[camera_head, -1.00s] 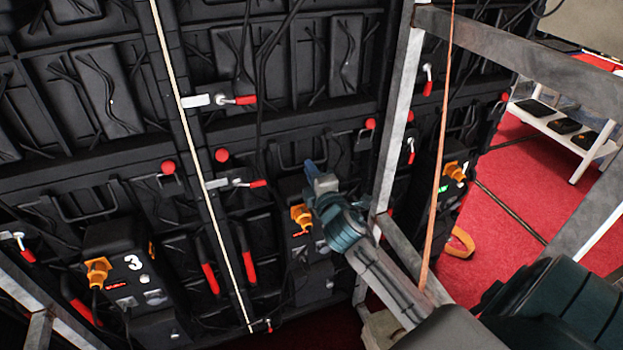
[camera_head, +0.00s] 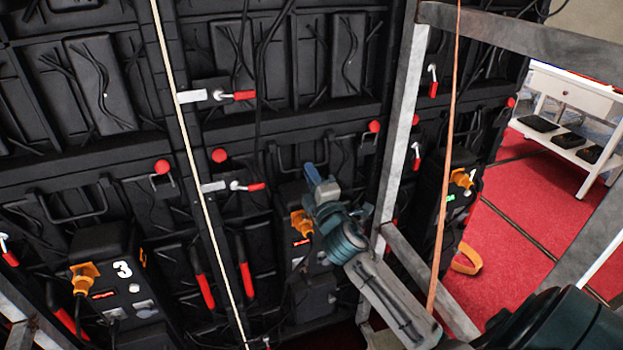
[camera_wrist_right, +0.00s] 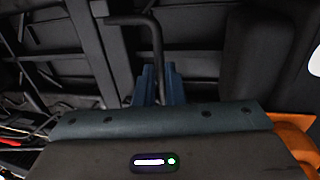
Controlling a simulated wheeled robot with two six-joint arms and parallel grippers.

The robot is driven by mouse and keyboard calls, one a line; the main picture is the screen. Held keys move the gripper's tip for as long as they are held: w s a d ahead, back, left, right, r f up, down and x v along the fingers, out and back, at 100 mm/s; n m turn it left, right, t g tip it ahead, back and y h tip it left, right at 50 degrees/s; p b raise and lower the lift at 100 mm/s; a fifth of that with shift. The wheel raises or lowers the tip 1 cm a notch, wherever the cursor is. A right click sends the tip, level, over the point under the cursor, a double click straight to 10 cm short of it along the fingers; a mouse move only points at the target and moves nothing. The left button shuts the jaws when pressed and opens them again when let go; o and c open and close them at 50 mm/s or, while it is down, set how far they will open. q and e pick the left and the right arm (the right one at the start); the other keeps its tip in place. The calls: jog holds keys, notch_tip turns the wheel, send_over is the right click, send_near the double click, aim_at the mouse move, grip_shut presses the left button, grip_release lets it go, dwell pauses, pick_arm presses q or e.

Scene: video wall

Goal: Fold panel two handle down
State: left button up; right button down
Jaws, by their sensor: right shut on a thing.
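The panel in the middle, between the boxes marked 3 and 1, has a control box with an orange plug (camera_head: 301,222). Its own number is hidden behind my right arm. My right gripper (camera_head: 312,170) is in front of this panel, just above the plug. In the right wrist view, the blue fingers (camera_wrist_right: 158,78) are shut on the black bent bar of the handle (camera_wrist_right: 156,42). The bar runs sideways at the top, then down between the fingers. The lower end of the bar is hidden behind the gripper body. My left gripper is not in view.
A metal frame post (camera_head: 398,130) stands close to the right of my right gripper. An orange strap (camera_head: 444,170) and a pale rope (camera_head: 190,140) hang in front of the wall. Red-handled latches (camera_head: 245,187) sit between panels. A white shelf (camera_head: 565,135) stands beyond the red floor.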

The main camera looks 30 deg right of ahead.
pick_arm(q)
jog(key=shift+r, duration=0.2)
pick_arm(e)
jog(key=c, duration=1.5)
grip_release()
jog(key=shift+w, duration=0.1)
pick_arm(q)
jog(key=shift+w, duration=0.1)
